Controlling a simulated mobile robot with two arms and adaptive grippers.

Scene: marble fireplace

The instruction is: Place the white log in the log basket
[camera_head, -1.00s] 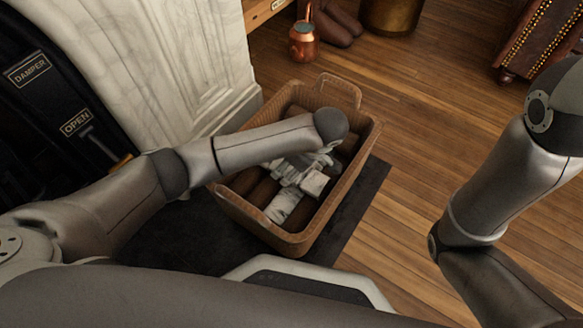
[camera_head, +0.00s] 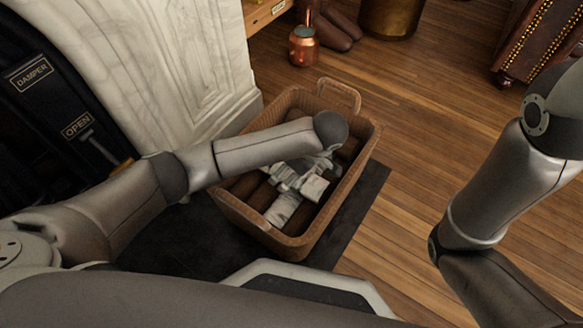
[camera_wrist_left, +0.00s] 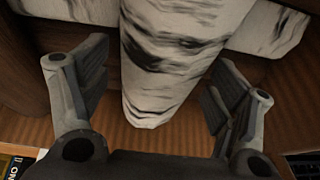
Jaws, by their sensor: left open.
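The log basket (camera_head: 232,207) is a brown woven basket with a loop handle, standing on a dark mat beside the marble surround. The white log (camera_head: 284,210), pale with dark bark marks, lies inside it on brown logs (camera_head: 247,186). My left gripper (camera_head: 312,182) is over the basket, partly hidden by my own forearm. In the left wrist view my left gripper (camera_wrist_left: 160,105) is open, with its fingers apart on either side of the white log (camera_wrist_left: 162,75). Another pale, marked piece lies crosswise behind it there. My right gripper is outside these views.
A copper pot (camera_head: 303,46) and a brass bucket (camera_head: 390,17) stand on the wood floor beyond the basket. A studded leather chair (camera_head: 535,40) is at the upper right. The black fireplace panel with its damper lever (camera_head: 97,147) is at left. Floor right of the basket is clear.

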